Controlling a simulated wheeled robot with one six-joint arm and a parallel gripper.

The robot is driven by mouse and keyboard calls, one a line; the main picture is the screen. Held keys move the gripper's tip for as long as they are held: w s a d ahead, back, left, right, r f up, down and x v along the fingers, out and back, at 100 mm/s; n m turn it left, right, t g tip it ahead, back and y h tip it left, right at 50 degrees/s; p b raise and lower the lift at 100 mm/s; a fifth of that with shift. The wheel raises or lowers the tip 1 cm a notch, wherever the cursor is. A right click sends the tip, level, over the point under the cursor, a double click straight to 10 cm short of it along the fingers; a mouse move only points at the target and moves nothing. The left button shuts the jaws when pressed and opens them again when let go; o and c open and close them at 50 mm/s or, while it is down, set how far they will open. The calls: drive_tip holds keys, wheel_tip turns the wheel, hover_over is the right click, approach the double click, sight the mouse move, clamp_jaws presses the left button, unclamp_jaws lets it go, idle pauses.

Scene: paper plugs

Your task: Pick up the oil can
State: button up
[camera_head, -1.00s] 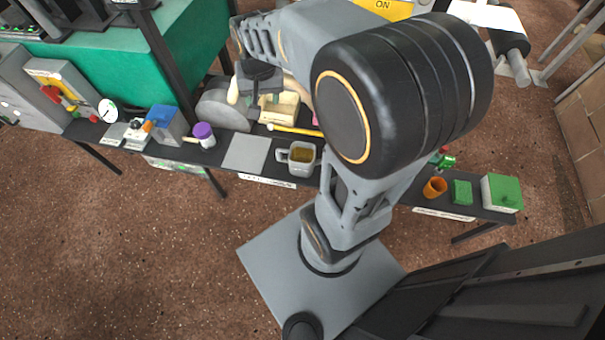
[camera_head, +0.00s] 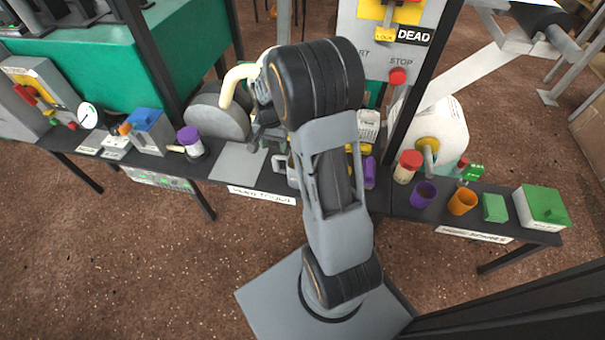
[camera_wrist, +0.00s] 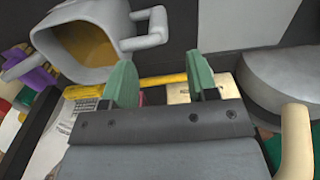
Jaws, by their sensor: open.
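What looks like the oil can is a pale grey open jug with a handle, a spout and amber contents; it shows at the upper left of the wrist view (camera_wrist: 112,14). In the head view most of it is hidden behind my arm, with only a grey edge (camera_head: 292,172) showing. My gripper (camera_wrist: 163,60) has its two green fingers apart, with nothing held between them. The jug is outside the jaws, to their left in the wrist view, its handle close to the left finger. In the head view my gripper (camera_head: 264,133) is partly hidden by my arm.
A round grey drum (camera_head: 218,118) stands left of my gripper; it also fills the wrist view's right side (camera_wrist: 272,78). A yellow bar (camera_wrist: 150,80) lies behind the fingers. A purple-lidded jar (camera_head: 190,141), a red-lidded jar (camera_head: 406,168) and cups share the narrow bench.

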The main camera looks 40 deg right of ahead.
sight(275, 156)
drive_tip(key=shift+f+b, duration=1.9)
drive_tip(key=shift+f, duration=2.1)
drive_tip(key=shift+c, duration=0.2)
clamp_jaws()
drive_tip(key=shift+r, duration=0.1)
